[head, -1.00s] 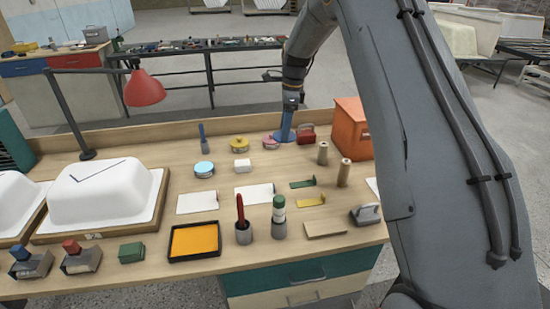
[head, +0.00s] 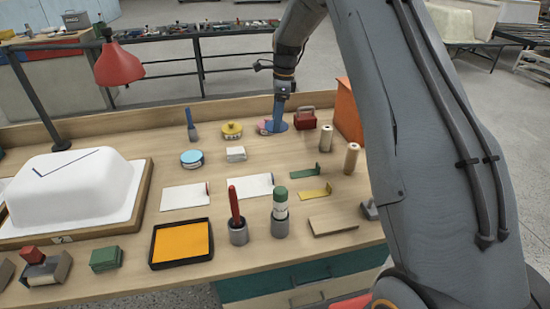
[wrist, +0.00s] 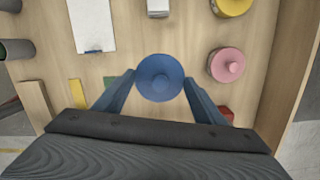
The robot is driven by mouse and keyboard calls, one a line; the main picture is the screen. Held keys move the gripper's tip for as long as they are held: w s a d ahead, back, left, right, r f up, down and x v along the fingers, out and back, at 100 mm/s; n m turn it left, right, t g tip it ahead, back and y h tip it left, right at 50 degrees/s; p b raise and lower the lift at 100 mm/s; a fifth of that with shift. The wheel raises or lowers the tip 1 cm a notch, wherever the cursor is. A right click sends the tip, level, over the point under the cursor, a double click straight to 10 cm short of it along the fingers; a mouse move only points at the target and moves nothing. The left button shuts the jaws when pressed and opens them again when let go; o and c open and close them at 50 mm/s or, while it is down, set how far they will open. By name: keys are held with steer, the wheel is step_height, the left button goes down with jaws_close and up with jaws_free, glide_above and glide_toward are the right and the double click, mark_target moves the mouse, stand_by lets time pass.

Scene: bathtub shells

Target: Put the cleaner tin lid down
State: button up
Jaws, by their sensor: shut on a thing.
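The blue lid (wrist: 160,77), round with a small knob on top, sits between the two blue fingers of my gripper (wrist: 159,80) in the wrist view. My gripper is shut on it. In the head view my gripper (head: 280,108) points down at the back of the bench, with the lid (head: 277,127) low at its tip. I cannot tell whether the lid touches the wood. A pink tin (wrist: 228,65) with a knob stands apart from the lid; in the head view the pink tin (head: 265,127) is partly hidden just left of it.
A red box (head: 305,119) stands close right of my gripper, with an orange case (head: 349,110) beyond. A yellow tin (head: 231,130) and a light-blue-topped tin (head: 192,158) stand to the left. Wooden cylinders (head: 327,138) stand front right. Bare wood lies in front of the gripper.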

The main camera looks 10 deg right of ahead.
mark_target(275, 153)
steer(key=shift+w+f+b, duration=0.25)
steer(key=shift+f+b, duration=0.2)
steer(key=shift+f, duration=0.4)
step_height(275, 153, down, 10)
steer(key=p, duration=0.3)
steer(key=o, duration=1)
steer(key=shift+o, duration=0.2)
steer(key=r+b, duration=0.1)
steer(key=r, duration=0.3)
steer(key=d+r+b, duration=0.1)
steer(key=r, duration=0.3)
steer(key=r+b, duration=0.1)
steer(key=r, duration=0.3)
steer(key=shift+s+d+b, duration=0.15)
steer(key=shift+d+b, duration=0.1)
steer(key=shift+b, duration=0.15)
